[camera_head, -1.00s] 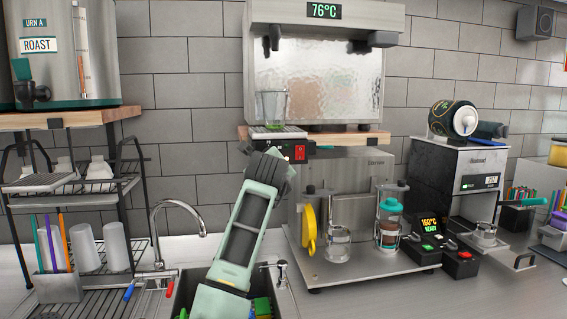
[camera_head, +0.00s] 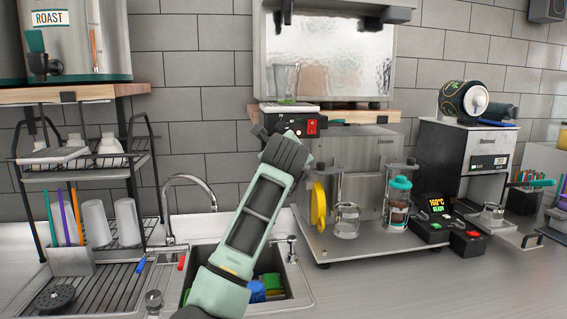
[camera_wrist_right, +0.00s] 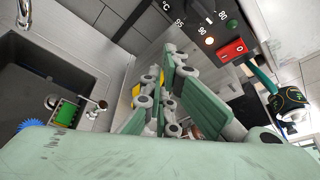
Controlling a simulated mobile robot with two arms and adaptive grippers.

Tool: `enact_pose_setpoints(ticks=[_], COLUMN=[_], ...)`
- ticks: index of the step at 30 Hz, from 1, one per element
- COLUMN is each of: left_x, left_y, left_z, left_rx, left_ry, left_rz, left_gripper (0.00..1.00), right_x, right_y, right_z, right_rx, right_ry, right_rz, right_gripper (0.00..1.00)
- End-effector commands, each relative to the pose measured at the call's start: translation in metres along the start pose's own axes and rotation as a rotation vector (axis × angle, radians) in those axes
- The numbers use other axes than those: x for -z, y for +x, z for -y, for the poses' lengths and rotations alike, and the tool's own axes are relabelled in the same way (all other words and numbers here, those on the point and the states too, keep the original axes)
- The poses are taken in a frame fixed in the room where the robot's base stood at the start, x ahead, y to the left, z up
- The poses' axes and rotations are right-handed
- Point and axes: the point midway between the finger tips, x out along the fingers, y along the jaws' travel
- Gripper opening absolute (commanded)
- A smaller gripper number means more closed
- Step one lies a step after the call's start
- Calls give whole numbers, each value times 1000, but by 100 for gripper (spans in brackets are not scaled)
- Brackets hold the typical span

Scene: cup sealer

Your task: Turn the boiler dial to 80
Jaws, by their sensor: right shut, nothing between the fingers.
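The boiler (camera_head: 325,50) is a steel box with a glossy front on a wooden shelf. Its black control panel (camera_head: 290,125) with a red switch (camera_head: 311,127) sits below it. In the right wrist view, the panel (camera_wrist_right: 187,20) shows temperature marks including 80 and 90, a lit orange lamp and the red switch (camera_wrist_right: 233,50). My left gripper is not in view.
A glass (camera_head: 286,82) stands on a tray above the panel. A sink with a faucet (camera_head: 188,185) lies below. A steel machine with a yellow disc (camera_head: 318,205), a glass jar (camera_head: 347,220) and a plunger pot (camera_head: 398,205) stands to the right. A dish rack (camera_head: 80,172) is left.

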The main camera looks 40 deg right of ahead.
Motion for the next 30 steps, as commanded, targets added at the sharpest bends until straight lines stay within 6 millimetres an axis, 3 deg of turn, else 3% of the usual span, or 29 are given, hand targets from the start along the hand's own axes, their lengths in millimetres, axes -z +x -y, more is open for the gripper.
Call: enact_pose_setpoints(ticks=[6,14,17,30], left_x=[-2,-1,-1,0], left_y=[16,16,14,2], left_z=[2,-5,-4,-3], left_rx=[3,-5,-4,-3], left_ry=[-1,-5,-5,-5], left_rz=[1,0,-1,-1], left_gripper=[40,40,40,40], right_x=[3,1,-4,-42], right_y=[-38,-50,-48,-51], right_z=[6,13,18,45], right_rx=[1,12,40,382], right_ry=[3,-93,-277,-1480], right_rz=[0,17,55,178], right_gripper=[0,0,0,0])
